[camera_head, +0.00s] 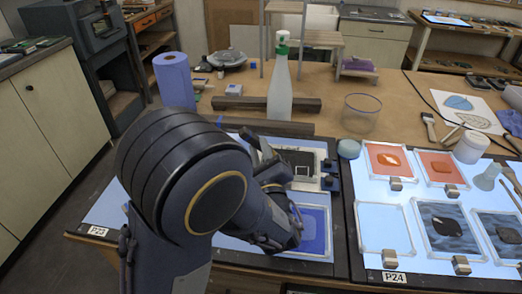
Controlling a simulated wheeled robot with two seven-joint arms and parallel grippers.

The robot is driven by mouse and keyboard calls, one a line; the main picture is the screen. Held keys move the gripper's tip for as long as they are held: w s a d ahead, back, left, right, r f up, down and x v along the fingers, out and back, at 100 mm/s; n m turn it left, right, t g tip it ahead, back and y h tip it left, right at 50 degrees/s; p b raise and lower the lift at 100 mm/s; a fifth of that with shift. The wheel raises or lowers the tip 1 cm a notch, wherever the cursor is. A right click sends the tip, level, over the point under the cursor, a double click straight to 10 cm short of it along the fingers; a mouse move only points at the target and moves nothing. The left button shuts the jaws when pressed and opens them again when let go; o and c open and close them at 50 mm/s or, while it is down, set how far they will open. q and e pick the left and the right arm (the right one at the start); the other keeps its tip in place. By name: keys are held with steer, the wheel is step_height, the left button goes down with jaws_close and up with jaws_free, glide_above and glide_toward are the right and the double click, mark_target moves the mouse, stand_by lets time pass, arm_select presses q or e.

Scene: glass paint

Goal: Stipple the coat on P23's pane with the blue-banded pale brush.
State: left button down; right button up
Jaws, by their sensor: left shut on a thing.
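The P23 label (97,231) is on the left light panel's front edge. A clear-framed pane with a blue coat (317,232) lies at that panel's right front. My left arm covers much of the panel. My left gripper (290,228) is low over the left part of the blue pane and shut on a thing. That thing is hidden by the hand and wrist, so I cannot tell a pale brush or a blue band there. I cannot tell whether it touches the coat. My right gripper is out of view.
The P24 panel (372,262) stands to the right with several framed panes. Behind are a green-topped bottle (280,90), a blue roll (175,82), a clear jar (360,113) and dark bars (265,104). A flat brush (430,126) lies behind the P24 panel.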

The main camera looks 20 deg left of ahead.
arm_select(q)
steer(key=shift+f+b, duration=0.45)
steer(key=shift+b, duration=0.05)
stand_by(1.1)
steer(key=shift+r+p, duration=1)
steer(key=shift+r, duration=0.2)
steer(key=shift+d, duration=0.1)
steer(key=shift+w+d, duration=0.2)
steer(key=shift+d, duration=0.9)
steer(key=shift+w+d, duration=0.15)
steer(key=shift+d, duration=0.9)
steer(key=shift+w+d, duration=0.2)
steer(key=shift+d, duration=0.9)
steer(key=shift+f+b, duration=0.1)
steer(key=shift+b, duration=0.2)
steer(key=shift+f+b, duration=0.7)
steer(key=shift+f, duration=0.05)
